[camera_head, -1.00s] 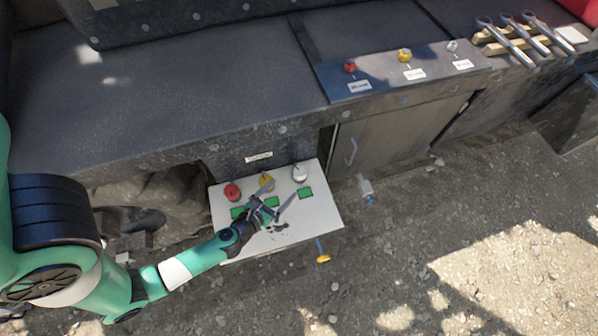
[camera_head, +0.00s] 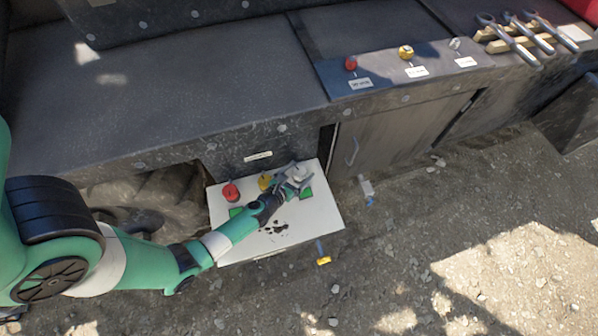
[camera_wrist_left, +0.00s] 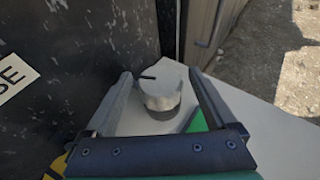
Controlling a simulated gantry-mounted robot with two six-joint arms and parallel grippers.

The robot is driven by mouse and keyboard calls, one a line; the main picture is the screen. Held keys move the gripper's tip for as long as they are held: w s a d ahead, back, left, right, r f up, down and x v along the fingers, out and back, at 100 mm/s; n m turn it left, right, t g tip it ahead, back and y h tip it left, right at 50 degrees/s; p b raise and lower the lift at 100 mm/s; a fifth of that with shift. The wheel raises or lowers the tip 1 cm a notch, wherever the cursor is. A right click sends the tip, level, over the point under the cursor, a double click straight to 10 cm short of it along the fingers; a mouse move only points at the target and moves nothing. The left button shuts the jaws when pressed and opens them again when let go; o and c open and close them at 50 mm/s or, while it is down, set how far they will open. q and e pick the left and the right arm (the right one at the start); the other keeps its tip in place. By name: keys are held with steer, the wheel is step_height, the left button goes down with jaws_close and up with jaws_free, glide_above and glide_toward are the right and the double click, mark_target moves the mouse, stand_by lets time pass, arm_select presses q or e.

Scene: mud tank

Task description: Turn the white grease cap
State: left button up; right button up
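The white grease cap (camera_wrist_left: 161,88) is a round white knob with a dark line on its top. It stands on the white panel (camera_head: 322,216), at the right of the row of caps. My left gripper (camera_head: 299,173) is at the cap in the head view and partly covers it. In the left wrist view the cap sits between the two fingers of my left gripper (camera_wrist_left: 161,80). A gap shows on each side, so the gripper is open and holds nothing. My right gripper is not in view.
A red cap (camera_head: 231,192) and a yellow cap (camera_head: 265,182) stand on the panel left of the white one. Green squares and a dark smear mark the panel. The dark machine wall (camera_wrist_left: 95,50) rises close behind the cap. Gravel ground (camera_head: 440,220) lies to the right.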

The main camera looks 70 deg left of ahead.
arm_select(q)
steer(key=c, duration=1.3)
steer(key=h+p, duration=0.1)
steer(key=m+p, duration=0.1)
steer(key=shift+s+a+r+m+t+h+p, duration=0.1)
steer(key=shift+a+r+m+t+h+p, duration=0.05)
steer(key=shift+r+m+t+h+p, duration=0.2)
steer(key=shift+f+m+t+h+p, duration=0.25)
steer(key=shift+m+t+h+p, duration=0.15)
steer(key=shift+m+h, duration=0.2)
steer(key=shift+h, duration=0.25)
steer(key=shift+f, duration=0.1)
steer(key=o, duration=1.3)
steer(key=shift+o, duration=0.2)
